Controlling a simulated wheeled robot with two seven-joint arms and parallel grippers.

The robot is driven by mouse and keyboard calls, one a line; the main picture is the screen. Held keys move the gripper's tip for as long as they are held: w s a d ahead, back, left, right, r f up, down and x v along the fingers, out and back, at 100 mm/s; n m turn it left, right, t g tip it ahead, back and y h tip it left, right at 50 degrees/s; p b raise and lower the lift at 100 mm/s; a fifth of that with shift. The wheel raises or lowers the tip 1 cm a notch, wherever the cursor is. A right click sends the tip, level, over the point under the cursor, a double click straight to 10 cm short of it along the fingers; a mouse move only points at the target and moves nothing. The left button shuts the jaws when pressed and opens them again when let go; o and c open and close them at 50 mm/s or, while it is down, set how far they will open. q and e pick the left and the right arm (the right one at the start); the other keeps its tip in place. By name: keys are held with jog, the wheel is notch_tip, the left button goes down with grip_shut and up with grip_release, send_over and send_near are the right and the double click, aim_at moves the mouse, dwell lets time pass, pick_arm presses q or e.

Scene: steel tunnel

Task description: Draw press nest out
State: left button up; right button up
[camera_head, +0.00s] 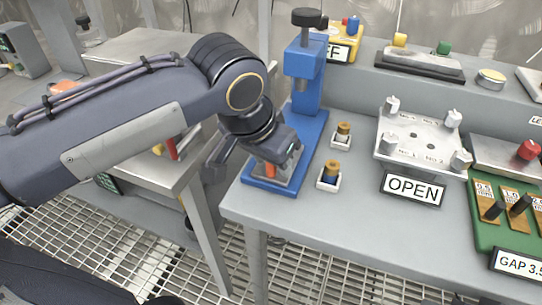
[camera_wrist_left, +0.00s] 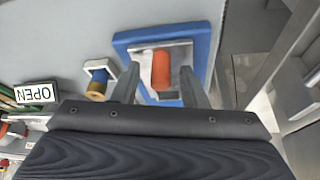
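The blue press (camera_head: 306,90) stands on the bench with a black knob on top. At the front of its blue base (camera_head: 262,187) is a grey metal nest (camera_head: 292,172) with an orange upright piece (camera_head: 270,172). The nest (camera_wrist_left: 178,53) and orange piece (camera_wrist_left: 160,68) also show in the left wrist view. My left gripper (camera_wrist_left: 160,78) is open, with one finger on each side of the orange piece and visible gaps between. In the head view my left gripper (camera_head: 255,160) covers part of the nest. My right gripper is not in view.
Two small white holders (camera_head: 329,176) with brass-and-blue parts stand close right of the press base. An OPEN sign (camera_head: 412,188) stands before a silver plate with knobs (camera_head: 420,138). A green board (camera_head: 510,215) is at far right. The bench front (camera_head: 340,235) is clear.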

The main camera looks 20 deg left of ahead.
pick_arm(q)
jog(key=shift+r, duration=0.1)
jog(key=d+p+v, duration=0.1)
jog(key=p+v, duration=0.2)
jog(key=v, duration=0.4)
jog(key=shift+a+r, duration=0.3)
jog(key=shift+a, duration=0.25)
jog(key=shift+s, duration=0.1)
